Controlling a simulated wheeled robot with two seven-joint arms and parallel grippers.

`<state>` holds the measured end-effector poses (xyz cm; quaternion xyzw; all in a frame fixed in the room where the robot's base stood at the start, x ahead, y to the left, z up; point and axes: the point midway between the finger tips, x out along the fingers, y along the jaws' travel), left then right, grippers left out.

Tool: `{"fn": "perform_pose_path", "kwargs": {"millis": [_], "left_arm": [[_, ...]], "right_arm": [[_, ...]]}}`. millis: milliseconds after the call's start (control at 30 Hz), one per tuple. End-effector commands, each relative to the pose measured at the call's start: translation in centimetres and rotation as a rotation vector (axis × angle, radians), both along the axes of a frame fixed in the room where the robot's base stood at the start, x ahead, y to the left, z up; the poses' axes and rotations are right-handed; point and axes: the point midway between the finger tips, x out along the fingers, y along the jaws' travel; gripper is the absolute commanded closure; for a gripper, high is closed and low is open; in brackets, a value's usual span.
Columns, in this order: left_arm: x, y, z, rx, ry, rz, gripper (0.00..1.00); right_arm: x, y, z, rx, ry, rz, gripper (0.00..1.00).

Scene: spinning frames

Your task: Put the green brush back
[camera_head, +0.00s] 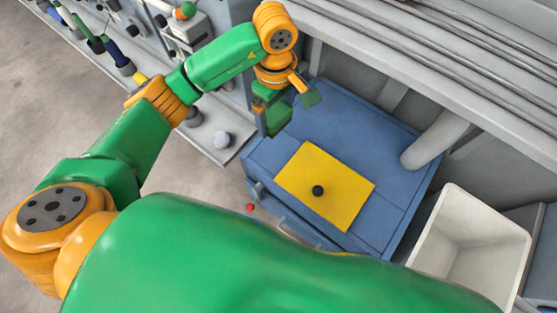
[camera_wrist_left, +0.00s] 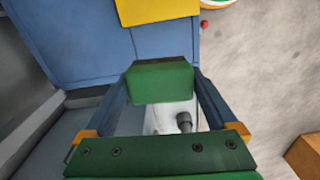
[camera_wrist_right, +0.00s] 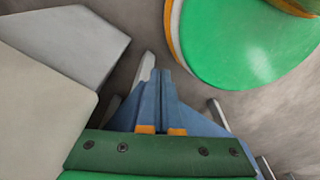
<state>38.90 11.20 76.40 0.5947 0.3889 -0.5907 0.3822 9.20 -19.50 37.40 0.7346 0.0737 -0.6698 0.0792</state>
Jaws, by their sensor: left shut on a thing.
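The green brush (camera_wrist_left: 160,82) shows in the left wrist view as a green block between the two blue fingers. My left gripper (camera_head: 288,106) is shut on it and holds it over the left back part of the blue cabinet top (camera_head: 350,112). In the head view the brush is hard to tell from the green gripper parts, and its bristles cannot be made out. A yellow sheet (camera_head: 325,165) with a black knob (camera_head: 318,191) lies on the cabinet top, nearer than the gripper. My right gripper (camera_wrist_right: 158,95) is empty, its fingers together, in the right wrist view.
An open white bin (camera_head: 470,245) stands right of the cabinet. A grey machine frame (camera_head: 430,50) with rails runs along the back right. A grey ledge (camera_head: 212,145) with a white knob lies left of the cabinet. A red ball (camera_head: 250,207) shows at the cabinet's front.

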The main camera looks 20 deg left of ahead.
Motion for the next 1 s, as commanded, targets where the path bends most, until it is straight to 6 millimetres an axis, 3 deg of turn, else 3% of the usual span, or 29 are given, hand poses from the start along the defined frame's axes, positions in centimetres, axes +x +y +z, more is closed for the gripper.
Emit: {"fn": "perform_pose_path", "kwargs": {"millis": [33,100,567,867,900,933,1000], "left_arm": [[0.3,-0.2,-1.1,-0.003,0.001,0.035,0.69],[0.3,-0.4,-1.7,-0.003,0.006,0.066,0.69],[0.2,-0.3,-10.2,-0.002,0.009,0.071,0.69],[0.3,-0.3,-10.7,-0.002,0.004,0.069,0.69],[0.3,-0.3,-10.8,-0.002,0.004,0.069,0.06],[0.3,-0.3,-10.7,-0.002,0.004,0.069,0.0],[0.3,-0.3,-10.6,-0.002,0.004,0.069,0.0]], "right_arm": [[-0.1,0.1,-1.5,0.001,0.001,0.0,1.0],[-0.3,0.3,-1.6,0.004,0.004,-0.001,1.0],[-0.5,0.8,-1.5,0.013,0.009,-0.003,1.0],[-0.5,0.5,-1.8,0.007,0.009,-0.001,1.0],[-0.5,0.4,-1.9,0.006,0.009,-0.001,1.0],[-0.5,0.4,-1.8,0.006,0.009,0.0,1.0],[-0.5,0.4,-1.7,0.005,0.008,0.0,1.0]]}}
